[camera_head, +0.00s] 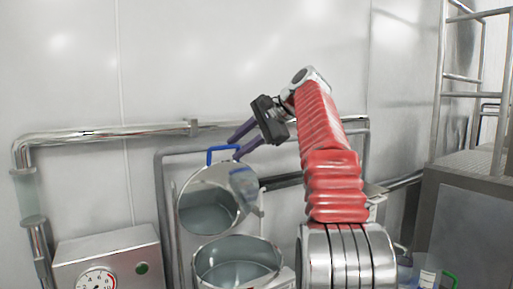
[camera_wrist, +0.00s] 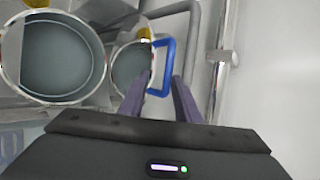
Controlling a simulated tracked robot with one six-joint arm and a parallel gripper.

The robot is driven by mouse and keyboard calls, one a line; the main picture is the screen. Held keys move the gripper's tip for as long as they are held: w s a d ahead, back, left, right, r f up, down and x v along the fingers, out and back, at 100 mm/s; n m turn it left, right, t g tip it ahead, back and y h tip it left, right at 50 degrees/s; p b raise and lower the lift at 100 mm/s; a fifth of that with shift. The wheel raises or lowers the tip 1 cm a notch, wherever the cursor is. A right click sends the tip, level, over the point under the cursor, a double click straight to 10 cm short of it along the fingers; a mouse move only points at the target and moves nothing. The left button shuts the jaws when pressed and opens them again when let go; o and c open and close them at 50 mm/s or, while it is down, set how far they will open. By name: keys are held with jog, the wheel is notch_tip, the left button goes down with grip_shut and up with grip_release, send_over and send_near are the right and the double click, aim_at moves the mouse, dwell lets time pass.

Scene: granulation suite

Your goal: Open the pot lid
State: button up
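The pot (camera_head: 238,262) is a round steel vessel, and its open mouth faces up in the head view. Its round lid (camera_head: 205,212) stands raised and steeply tilted behind the mouth, with a blue handle (camera_head: 222,149) at its top edge. In the wrist view the pot (camera_wrist: 62,58) is at the left, and the lid (camera_wrist: 130,66) with the blue handle (camera_wrist: 164,42) is right of it. My gripper (camera_head: 235,148) is open, its purple fingers at the handle's right end. In the wrist view the fingertips (camera_wrist: 163,75) are apart and overlap the handle; contact cannot be told.
A steel pipe (camera_head: 100,133) runs along the wall behind the lid. A control box (camera_head: 108,258) with a dial and green button stands at the left. A grey cabinet (camera_head: 468,220) and a metal ladder frame (camera_head: 440,90) stand at the right.

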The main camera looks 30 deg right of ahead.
jog(key=s, duration=0.1)
jog(key=s+d, duration=0.1)
jog(key=s, duration=0.1)
jog(key=s+d, duration=0.1)
jog(key=s, duration=0.1)
jog(key=shift+d, duration=0.25)
jog(key=shift+c, duration=0.4)
